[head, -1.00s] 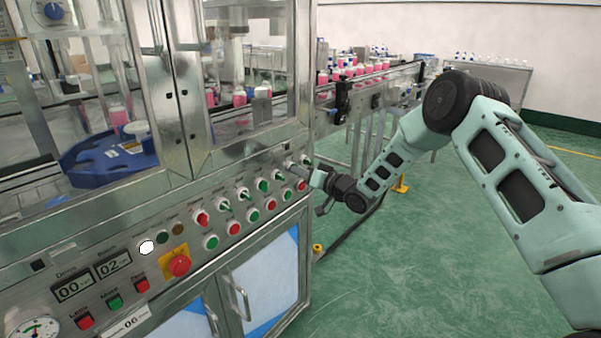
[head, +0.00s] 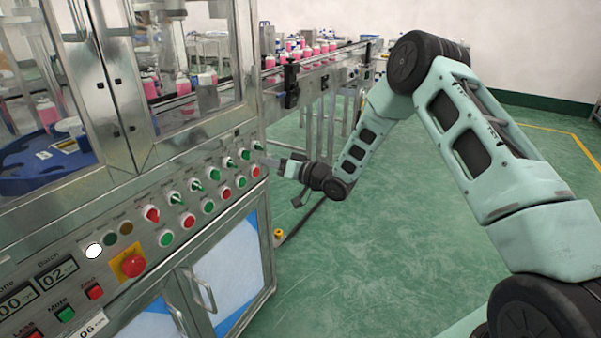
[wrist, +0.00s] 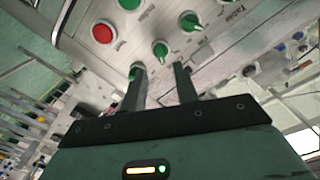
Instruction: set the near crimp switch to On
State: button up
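The panel carries a row of selector switches (head: 197,186), mostly green with one red, above a row of red and green buttons (head: 208,206). Labels are too small to read, so I cannot tell which switch is the near crimp one. My gripper (head: 270,161) is at the panel's far right end, by the last switches. In the wrist view, my gripper (wrist: 160,76) is open, its two fingers apart with nothing between them. A green switch (wrist: 160,49) shows just beyond the gap. Another green switch (wrist: 135,68) is partly hidden by the left finger. Contact cannot be told.
A red emergency stop (head: 133,264) on a yellow plate sits lower left on the panel. Cabinet doors with handles (head: 204,292) are below. A conveyor (head: 325,62) with pink bottles runs behind. The green floor at right is open.

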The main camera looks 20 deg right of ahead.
jog(key=v, duration=1)
jog(key=shift+s+d+b, duration=0.2)
jog(key=shift+s+b, duration=0.1)
jog(key=shift+b, duration=0.05)
jog(key=s+a+r+n+g+h+p, duration=0.1)
jog(key=a+r+g, duration=0.1)
jog(key=a, duration=0.3)
jog(key=a+r+n+g+h+p, duration=0.1)
jog(key=a+r+h+p, duration=0.1)
jog(key=a+r, duration=0.15)
jog(key=s+a+r+n+g+h+p, duration=0.2)
jog(key=s+a+r+g+h, duration=0.15)
jog(key=s+a, duration=0.5)
jog(key=s+r+n+g+h+p, duration=0.1)
jog(key=s+r+g, duration=0.2)
jog(key=s, duration=1.2)
jog(key=s+r+n+g+h+p, duration=0.1)
jog(key=s+g, duration=0.4)
jog(key=s, duration=1)
notch_tip(320, 180, up, 2)
jog(key=shift+n+h+p, duration=0.3)
jog(key=shift+h+p, duration=0.3)
jog(key=shift+h, duration=0.15)
